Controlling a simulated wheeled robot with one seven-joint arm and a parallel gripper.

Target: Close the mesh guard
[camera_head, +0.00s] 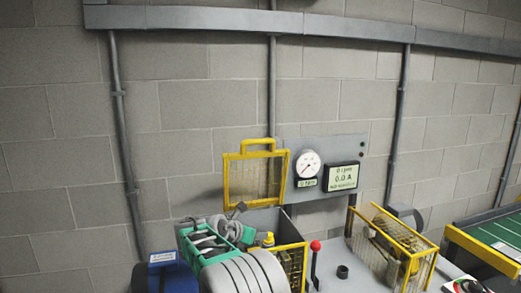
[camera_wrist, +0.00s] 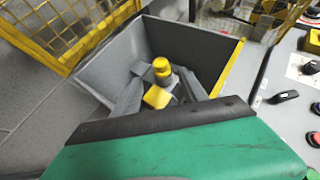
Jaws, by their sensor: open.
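The mesh guard (camera_head: 256,179) is a yellow frame with wire mesh and a handle loop on its top edge. It stands raised, nearly upright, at the back of an open grey box, below the wall conduit. Its lower part also shows at the upper left of the wrist view (camera_wrist: 66,28). The grey box (camera_wrist: 205,42) has yellow edging and holds a yellow-capped part (camera_wrist: 161,68). My gripper (camera_wrist: 160,76) is open, its grey fingers pointing into the box opening around the yellow part; I cannot tell if they touch it. The guard is clear of the fingers.
A gauge (camera_head: 307,168) and a display (camera_head: 342,177) sit on a panel right of the guard. A red-knobbed lever (camera_head: 315,247) stands on the bench. Further right are a shut yellow mesh cage (camera_head: 403,236) and a green-topped conveyor (camera_head: 495,240).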

